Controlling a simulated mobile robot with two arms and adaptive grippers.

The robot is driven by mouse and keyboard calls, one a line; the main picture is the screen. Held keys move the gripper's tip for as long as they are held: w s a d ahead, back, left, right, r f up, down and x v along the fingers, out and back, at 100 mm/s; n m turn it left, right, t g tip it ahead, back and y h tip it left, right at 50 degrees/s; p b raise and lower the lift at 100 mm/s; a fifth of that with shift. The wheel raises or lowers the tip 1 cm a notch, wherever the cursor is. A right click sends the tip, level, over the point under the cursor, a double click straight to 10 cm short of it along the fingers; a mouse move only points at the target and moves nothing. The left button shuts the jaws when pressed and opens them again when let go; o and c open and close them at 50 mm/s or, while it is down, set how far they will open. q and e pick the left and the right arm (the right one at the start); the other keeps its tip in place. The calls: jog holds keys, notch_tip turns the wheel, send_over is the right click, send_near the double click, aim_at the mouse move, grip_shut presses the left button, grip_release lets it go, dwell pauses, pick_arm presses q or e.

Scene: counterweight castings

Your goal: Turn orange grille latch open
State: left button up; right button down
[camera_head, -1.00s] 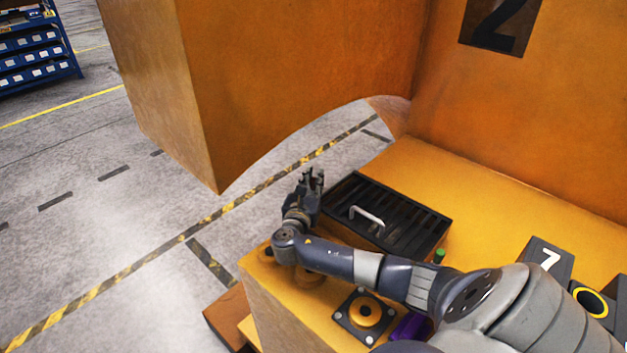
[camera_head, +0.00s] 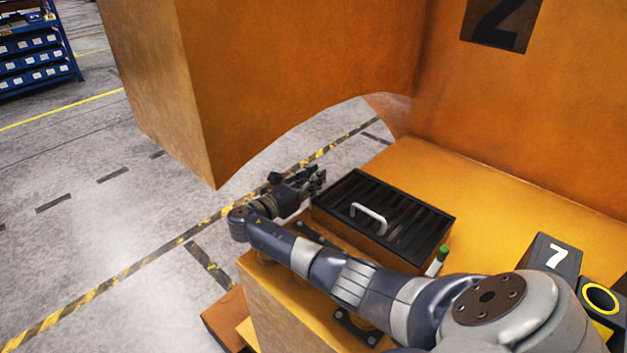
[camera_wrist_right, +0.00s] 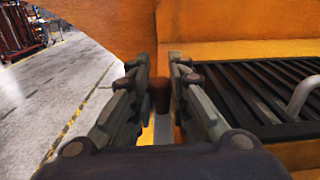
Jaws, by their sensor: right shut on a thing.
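The black slatted grille (camera_head: 390,195) with a pale bar handle (camera_head: 369,214) lies flat on the orange casting's ledge. It also shows at the right of the right wrist view (camera_wrist_right: 265,85). My right gripper (camera_head: 316,178) is at the grille's far left corner, its fingers pointing right. In the right wrist view the fingers (camera_wrist_right: 160,78) are shut on a small brown-orange latch knob (camera_wrist_right: 160,95) beside the grille's left edge. The latch is hidden by the gripper in the head view. My left gripper is not in view.
A green-capped cylinder (camera_head: 437,262) stands by the grille's near right corner. A dark block marked 7 (camera_head: 553,257) and a yellow-ringed block (camera_head: 600,298) are at the right. Tall orange casting walls (camera_head: 290,80) rise behind. Open floor (camera_head: 120,220) lies left.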

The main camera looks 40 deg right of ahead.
dwell(0.4)
jog(key=c, duration=1.5)
grip_release()
jog(key=a, duration=0.8)
jog(key=s+a, duration=0.1)
jog(key=a, duration=0.3)
jog(key=shift+w, duration=0.1)
